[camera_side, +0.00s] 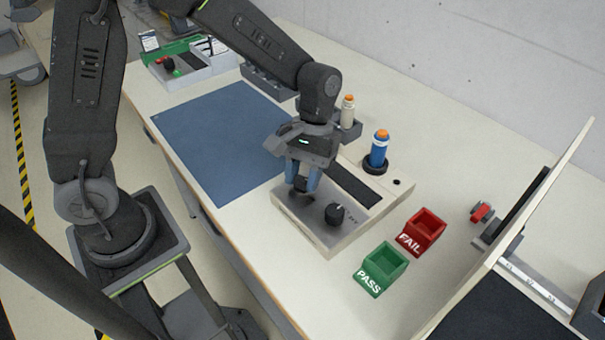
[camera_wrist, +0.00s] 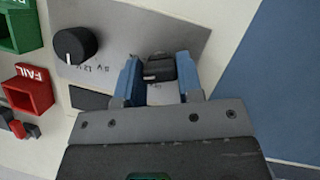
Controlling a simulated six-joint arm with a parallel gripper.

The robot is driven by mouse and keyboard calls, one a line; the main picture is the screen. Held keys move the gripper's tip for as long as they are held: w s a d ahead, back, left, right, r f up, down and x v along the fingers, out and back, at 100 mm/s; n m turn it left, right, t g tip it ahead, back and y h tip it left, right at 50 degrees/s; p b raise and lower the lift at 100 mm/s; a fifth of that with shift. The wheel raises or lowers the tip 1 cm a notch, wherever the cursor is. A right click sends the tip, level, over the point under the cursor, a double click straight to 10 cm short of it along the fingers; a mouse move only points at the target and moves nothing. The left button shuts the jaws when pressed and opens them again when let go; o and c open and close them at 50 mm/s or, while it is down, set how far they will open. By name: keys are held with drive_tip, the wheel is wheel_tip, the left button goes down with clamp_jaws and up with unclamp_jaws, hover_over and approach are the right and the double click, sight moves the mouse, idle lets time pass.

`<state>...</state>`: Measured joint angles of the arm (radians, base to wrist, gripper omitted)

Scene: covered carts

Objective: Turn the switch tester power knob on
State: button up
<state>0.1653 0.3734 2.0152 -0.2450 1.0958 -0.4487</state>
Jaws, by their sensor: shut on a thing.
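The switch tester (camera_side: 310,228) is a pale, low box on the table, with two black knobs on its top panel; its panel also shows in the wrist view (camera_wrist: 118,32). My gripper (camera_side: 302,184) points down over the tester's left part. Its blue fingers (camera_wrist: 160,75) are shut on one black knob (camera_wrist: 160,67), one finger on each side. That knob is mostly hidden by the fingers in the side view. The other black knob (camera_side: 334,214) stands free, with a white pointer line and small printing beside it; it is at upper left in the wrist view (camera_wrist: 75,45).
A red FAIL bin (camera_side: 422,231) and a green PASS bin (camera_side: 381,269) stand right of the tester. A blue bottle with an orange top (camera_side: 379,150) stands in a dark ring behind it. A blue mat (camera_side: 215,145) lies left. An upright panel (camera_side: 540,190) borders the right.

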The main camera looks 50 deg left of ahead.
drive_tip(key=m+y, duration=0.2)
drive_tip(key=m, duration=0.2)
drive_tip(key=shift+m, duration=0.4)
idle(0.4)
drive_tip(key=o, duration=0.9)
drive_tip(key=shift+o, duration=0.2)
drive_tip(key=v, duration=1.3)
drive_tip(key=shift+w+r, duration=0.3)
drive_tip(key=shift+r, duration=0.05)
drive_tip(key=shift+d, duration=0.1)
drive_tip(key=s+a+r+t, duration=0.1)
drive_tip(key=s+a+t, duration=0.3)
drive_tip(key=s, duration=0.4)
drive_tip(key=s+a+r+t, duration=0.1)
drive_tip(key=s+a+t, duration=0.4)
drive_tip(key=s, duration=0.3)
drive_tip(key=shift+s+a+t, duration=0.15)
drive_tip(key=shift+s+t, duration=0.25)
